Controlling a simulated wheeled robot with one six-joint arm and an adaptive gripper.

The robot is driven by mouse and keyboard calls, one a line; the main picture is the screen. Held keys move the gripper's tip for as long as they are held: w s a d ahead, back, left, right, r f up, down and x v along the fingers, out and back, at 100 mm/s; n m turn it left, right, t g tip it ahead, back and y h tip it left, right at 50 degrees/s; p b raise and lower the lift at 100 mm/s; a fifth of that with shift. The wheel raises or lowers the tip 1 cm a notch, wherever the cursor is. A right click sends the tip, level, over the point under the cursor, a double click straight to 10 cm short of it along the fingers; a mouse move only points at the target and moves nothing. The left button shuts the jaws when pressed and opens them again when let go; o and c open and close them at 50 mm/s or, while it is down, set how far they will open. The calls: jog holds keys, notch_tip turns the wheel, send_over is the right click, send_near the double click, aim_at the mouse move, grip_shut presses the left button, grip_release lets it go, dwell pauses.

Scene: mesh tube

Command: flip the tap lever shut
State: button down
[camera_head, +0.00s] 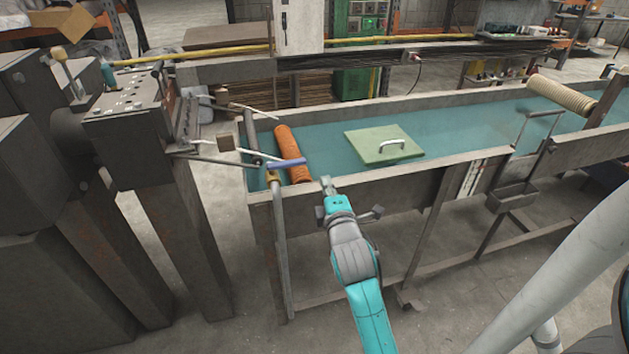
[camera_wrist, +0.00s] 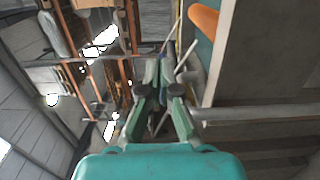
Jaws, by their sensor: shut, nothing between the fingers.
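The tap lever (camera_head: 287,163) is a blue-purple bar near the left end of the long trough in the head view. It lies roughly level, above a brass-yellow tap (camera_head: 272,177) on an upright grey pipe (camera_head: 281,240). My gripper (camera_head: 326,183) is shut and empty, to the right of the lever and a little lower in the picture, apart from it. In the wrist view my gripper's fingers (camera_wrist: 159,70) point away from the camera. The lever is hard to make out there, partly behind the fingers.
The water-filled trough (camera_head: 470,164) has a raised rim. A dark machine (camera_head: 130,130) with thin rods reaches in from the left.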

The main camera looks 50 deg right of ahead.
jog(key=s, duration=0.2)
jog(key=s+d, duration=0.1)
jog(key=s, duration=0.1)
jog(key=shift+s, duration=0.35)
dwell(0.3)
jog(key=s+a+f+m+y, duration=0.1)
jog(key=s+a+f+y, duration=0.2)
jog(key=a, duration=0.4)
jog(key=s+a+f+m+t+y, duration=0.1)
jog(key=s+a+f+m, duration=0.15)
jog(key=a+f, duration=0.3)
jog(key=s+a+f+m+y, duration=0.15)
jog(key=s+a+f, duration=0.25)
jog(key=a, duration=0.4)
jog(key=s+a+m+y, duration=0.2)
jog(key=s+a, duration=0.3)
jog(key=s, duration=0.4)
jog(key=s+a+m+y, duration=0.3)
jog(key=s+a, duration=0.3)
jog(key=s, duration=0.4)
jog(key=shift+f+y, duration=0.25)
jog(key=shift+y, duration=0.2)
jog(key=shift+s, duration=0.1)
